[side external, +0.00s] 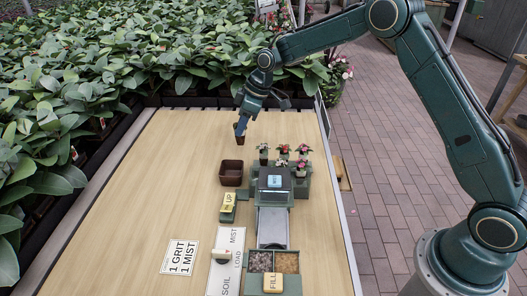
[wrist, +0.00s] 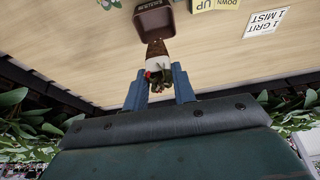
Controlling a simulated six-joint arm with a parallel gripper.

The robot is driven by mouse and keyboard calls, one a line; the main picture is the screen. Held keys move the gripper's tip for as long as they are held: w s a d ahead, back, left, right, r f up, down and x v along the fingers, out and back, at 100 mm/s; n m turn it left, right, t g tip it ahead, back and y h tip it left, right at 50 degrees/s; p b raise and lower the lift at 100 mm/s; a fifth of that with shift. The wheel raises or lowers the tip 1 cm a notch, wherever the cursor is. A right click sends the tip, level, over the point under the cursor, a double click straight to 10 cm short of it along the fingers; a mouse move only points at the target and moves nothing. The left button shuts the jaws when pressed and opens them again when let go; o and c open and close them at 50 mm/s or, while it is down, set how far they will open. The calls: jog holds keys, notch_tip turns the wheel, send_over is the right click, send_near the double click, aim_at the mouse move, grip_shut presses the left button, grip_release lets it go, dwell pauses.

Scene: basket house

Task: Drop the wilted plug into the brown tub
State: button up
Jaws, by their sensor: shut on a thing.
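My gripper (side external: 242,121) is shut on the wilted plug (side external: 239,139), a small brown pot-shaped plug with drooping dark leaves. In the wrist view the plug (wrist: 157,57) sits between the two blue fingers (wrist: 158,76), with a white band and a spot of red on it. The brown tub (side external: 231,172) is a square, open box on the wooden table, just below and in front of the held plug in the side view. The plug appears held above the table, apart from the tub.
A yellow UP sign (side external: 229,200), a dial panel (side external: 226,258) and grit bins (side external: 273,262) lie in front.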

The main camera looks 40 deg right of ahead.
jog(key=w+f, duration=0.3)
jog(key=f, duration=0.2)
jog(key=shift+a+f, duration=0.3)
jog(key=shift+f, duration=0.1)
jog(key=shift+f, duration=0.1)
jog(key=shift+f, duration=2.9)
jog(key=o, duration=1)
jog(key=shift+r, duration=0.15)
jog(key=shift+v, duration=6.8)
